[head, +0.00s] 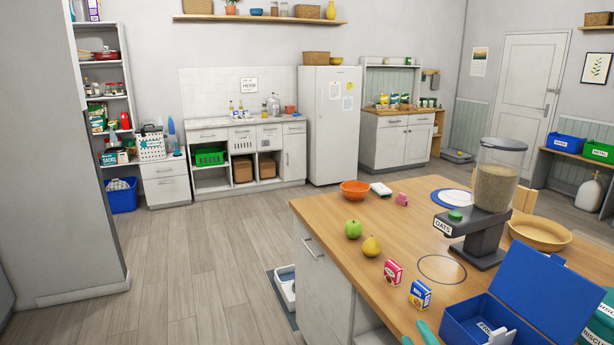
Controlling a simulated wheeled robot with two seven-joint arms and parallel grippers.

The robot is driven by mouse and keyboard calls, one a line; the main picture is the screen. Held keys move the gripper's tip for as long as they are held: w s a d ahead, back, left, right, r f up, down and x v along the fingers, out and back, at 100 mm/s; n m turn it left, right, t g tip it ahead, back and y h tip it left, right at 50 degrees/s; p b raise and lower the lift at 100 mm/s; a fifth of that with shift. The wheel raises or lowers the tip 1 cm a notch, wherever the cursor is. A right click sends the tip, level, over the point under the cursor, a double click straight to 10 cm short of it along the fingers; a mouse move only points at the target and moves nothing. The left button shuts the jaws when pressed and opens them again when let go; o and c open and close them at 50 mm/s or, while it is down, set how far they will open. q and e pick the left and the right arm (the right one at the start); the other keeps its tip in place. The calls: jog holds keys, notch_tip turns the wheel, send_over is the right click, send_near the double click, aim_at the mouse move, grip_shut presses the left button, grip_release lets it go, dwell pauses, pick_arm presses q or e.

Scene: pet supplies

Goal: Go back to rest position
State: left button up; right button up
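Neither of my grippers shows clearly in the head view. No left arm or left gripper is in the picture. I cannot make out the right gripper's fingers or whether they hold anything. A teal piece (427,334) is cut off by the bottom edge, at the front of the wooden-topped counter (330,205); I cannot tell what it is. On the counter stand an oats dispenser (494,185), an open blue box (545,290), a green apple (353,229), a yellow pear (371,246), a pink-red box (393,272) and a blue-and-yellow box (420,294).
An orange bowl (355,189), a plate (453,198) and a wooden bowl (540,233) are also on the counter. A litter-tray-like white item (286,288) lies on the floor at the counter's left side. The wooden floor (180,260) further left is clear.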

jog(key=s+d+f+m+g+h, duration=0.3)
jog(key=s+f+m+g, duration=0.6)
jog(key=f, duration=0.5)
jog(key=s+a+f+m+g+y, duration=0.1)
jog(key=s+f+m+g, duration=0.2)
jog(key=s, duration=0.4)
jog(key=s+f+g+y, duration=0.1)
jog(key=s+f+g, duration=0.25)
jog(key=s, duration=0.45)
notch_tip(320, 180, down, 27)
jog(key=g, duration=0.1)
jog(key=s+d+f+g, duration=0.1)
jog(key=s+d+f, duration=0.1)
jog(key=s+f, duration=1.3)
jog(key=shift+s+d+f+n+h, duration=0.3)
jog(key=shift+s+d+f, duration=0.1)
jog(key=shift+s, duration=0.55)
